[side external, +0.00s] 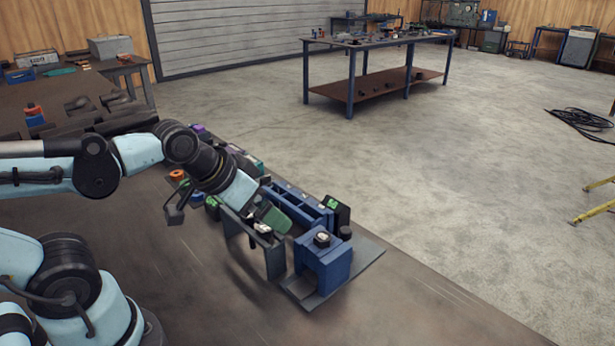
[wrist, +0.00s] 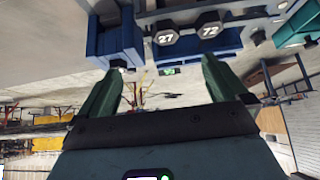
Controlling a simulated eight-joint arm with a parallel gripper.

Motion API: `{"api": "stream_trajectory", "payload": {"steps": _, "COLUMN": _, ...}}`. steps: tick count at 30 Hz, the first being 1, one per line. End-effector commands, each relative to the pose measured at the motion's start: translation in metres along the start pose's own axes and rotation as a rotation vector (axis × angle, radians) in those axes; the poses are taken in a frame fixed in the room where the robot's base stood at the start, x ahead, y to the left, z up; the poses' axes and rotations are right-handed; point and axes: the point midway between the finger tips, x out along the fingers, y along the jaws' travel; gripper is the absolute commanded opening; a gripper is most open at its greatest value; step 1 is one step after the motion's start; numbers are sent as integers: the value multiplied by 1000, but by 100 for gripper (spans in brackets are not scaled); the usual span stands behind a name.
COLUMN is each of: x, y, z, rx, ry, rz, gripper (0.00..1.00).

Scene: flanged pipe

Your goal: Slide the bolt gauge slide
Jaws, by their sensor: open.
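A blue gauge-like fixture stands on a grey base plate (side external: 368,262) at the table edge in the side external view. It has a long blue rail (side external: 300,208) and a blue block (side external: 324,264) with a dark knob at its near end. I cannot tell which part is the slide. My gripper (side external: 272,222), with green fingers, is beside the rail, left of the block. In the wrist view my gripper (wrist: 164,64) is open, with nothing visibly held between its fingers.
Several small coloured parts (side external: 177,175) lie behind my arm. The brown tabletop (side external: 215,300) in front is clear. A separate workbench (side external: 375,42) stands far back.

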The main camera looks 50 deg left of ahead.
Motion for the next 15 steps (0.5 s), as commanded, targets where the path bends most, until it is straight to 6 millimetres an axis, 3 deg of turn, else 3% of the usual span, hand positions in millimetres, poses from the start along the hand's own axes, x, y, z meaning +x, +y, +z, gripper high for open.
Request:
{"api": "stream_trajectory", "payload": {"steps": 11, "x": 0, "y": 0, "z": 0, "rx": -1, "ry": -1, "rz": 0, "gripper": 100}}
{"api": "stream_trajectory", "payload": {"steps": 15, "x": -1, "y": 1, "z": -4, "rx": 3, "ry": -11, "rz": 2, "gripper": 79}}
